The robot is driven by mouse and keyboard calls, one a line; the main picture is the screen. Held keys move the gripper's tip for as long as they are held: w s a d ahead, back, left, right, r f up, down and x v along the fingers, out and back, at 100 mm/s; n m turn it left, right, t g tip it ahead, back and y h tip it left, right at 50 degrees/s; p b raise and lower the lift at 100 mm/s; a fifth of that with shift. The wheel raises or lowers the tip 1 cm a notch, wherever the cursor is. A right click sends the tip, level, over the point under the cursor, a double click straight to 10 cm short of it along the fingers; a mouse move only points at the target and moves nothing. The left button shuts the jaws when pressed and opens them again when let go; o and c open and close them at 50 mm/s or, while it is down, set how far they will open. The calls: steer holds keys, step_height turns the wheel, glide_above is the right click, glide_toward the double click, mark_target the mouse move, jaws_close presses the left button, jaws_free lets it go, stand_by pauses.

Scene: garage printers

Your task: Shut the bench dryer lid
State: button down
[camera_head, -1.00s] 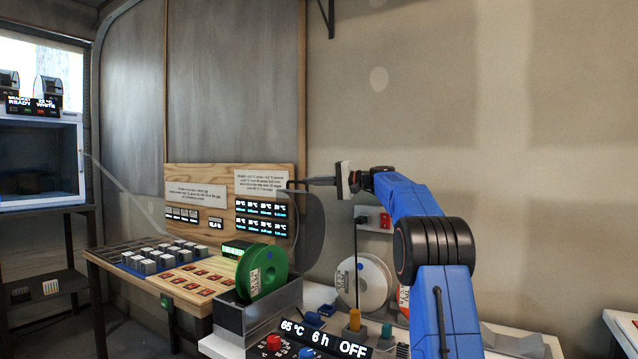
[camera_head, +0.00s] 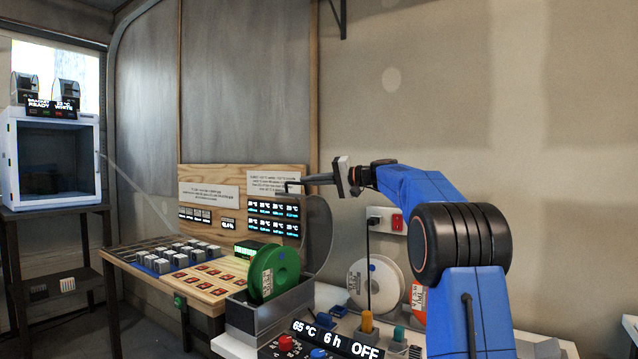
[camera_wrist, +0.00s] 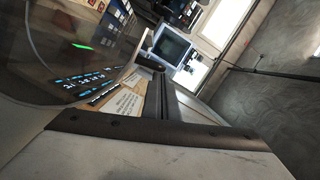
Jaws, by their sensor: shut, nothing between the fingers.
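The bench dryer (camera_head: 268,316) is a grey box on the white bench, with a green spool (camera_head: 274,272) standing in it. Its lid (camera_head: 320,235) is a grey rounded, see-through panel, open and upright behind the spool. A curved see-through panel, likely the lid, fills the left of the wrist view (camera_wrist: 50,35). My gripper (camera_head: 290,186) is shut and empty, its thin fingers pointing left at about the height of the lid's top. In the wrist view my gripper's shut fingers (camera_wrist: 160,85) point upward. I cannot tell whether they touch the lid.
A control panel (camera_head: 335,340) reads 65 °C, 6 h, OFF. A white spool (camera_head: 373,283), coloured knobs and a wall socket (camera_head: 386,221) are to the right. A wooden table (camera_head: 205,295) with grey blocks and a signboard (camera_head: 240,185) is left. A printer (camera_head: 50,160) stands far left.

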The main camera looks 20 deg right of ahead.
steer(key=s+a+f+n+h, duration=0.1)
steer(key=s+a+f+n, duration=0.25)
steer(key=s+a, duration=0.4)
steer(key=s+a+f+n+h, duration=0.1)
steer(key=s+a+f+n, duration=0.25)
steer(key=a, duration=0.65)
steer(key=s+a+f+n, duration=0.1)
steer(key=s+a+f, duration=0.2)
steer(key=f, duration=0.6)
steer(key=s+a+f+n+h, duration=0.1)
steer(key=s+a+f, duration=0.2)
steer(key=a+f, duration=0.3)
step_height(320, 180, down, 4)
steer(key=shift+s+f+t, duration=0.15)
steer(key=shift+s+t, duration=0.15)
steer(key=shift+s, duration=0.1)
